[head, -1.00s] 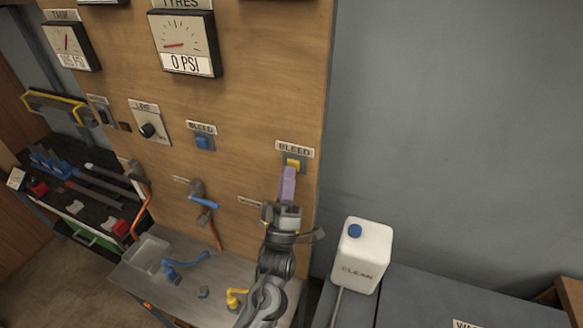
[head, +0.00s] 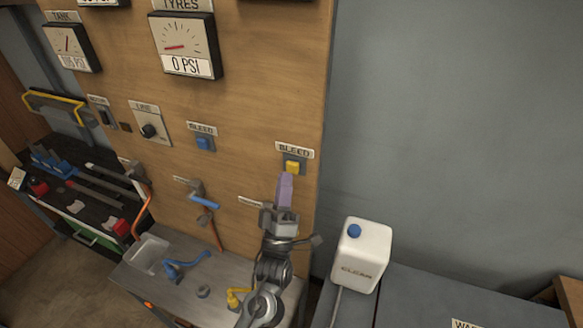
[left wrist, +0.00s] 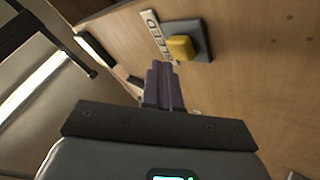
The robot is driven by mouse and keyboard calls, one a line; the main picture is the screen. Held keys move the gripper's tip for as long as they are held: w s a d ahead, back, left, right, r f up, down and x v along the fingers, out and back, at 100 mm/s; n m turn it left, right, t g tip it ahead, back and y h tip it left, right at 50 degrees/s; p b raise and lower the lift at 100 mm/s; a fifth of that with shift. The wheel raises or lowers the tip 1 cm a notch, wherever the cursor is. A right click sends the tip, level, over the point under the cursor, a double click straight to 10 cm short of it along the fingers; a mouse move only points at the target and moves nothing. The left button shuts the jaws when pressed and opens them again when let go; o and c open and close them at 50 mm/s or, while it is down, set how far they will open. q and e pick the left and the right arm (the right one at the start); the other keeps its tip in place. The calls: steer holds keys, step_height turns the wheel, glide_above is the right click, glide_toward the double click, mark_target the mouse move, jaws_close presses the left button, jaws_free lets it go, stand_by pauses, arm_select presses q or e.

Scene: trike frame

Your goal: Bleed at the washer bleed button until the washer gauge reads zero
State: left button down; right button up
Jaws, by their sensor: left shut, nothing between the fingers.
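The yellow bleed button (head: 292,167) sits in a grey housing under a BLEED label at the right edge of the wooden panel. It also shows in the left wrist view (left wrist: 181,47). My left gripper (head: 286,176) is shut and empty, its purple fingers just below the yellow button. In the left wrist view the fingertips (left wrist: 160,65) end short of the button, apparently apart from it. Only the dark lower edge of a gauge (head: 276,1) shows at the top above this button; its reading is out of view. My right gripper is not in view.
A blue bleed button (head: 203,143) sits to the left, below the tyres gauge (head: 184,45), which reads 0 PSI. A metal bench (head: 215,270) with hose fittings stands below.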

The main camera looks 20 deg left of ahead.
arm_select(q)
steer(key=shift+s, duration=0.1)
steer(key=shift+s+a+p, duration=0.1)
steer(key=shift+s+p, duration=0.7)
steer(key=shift+s, duration=1.6)
steer(key=shift+f, duration=0.1)
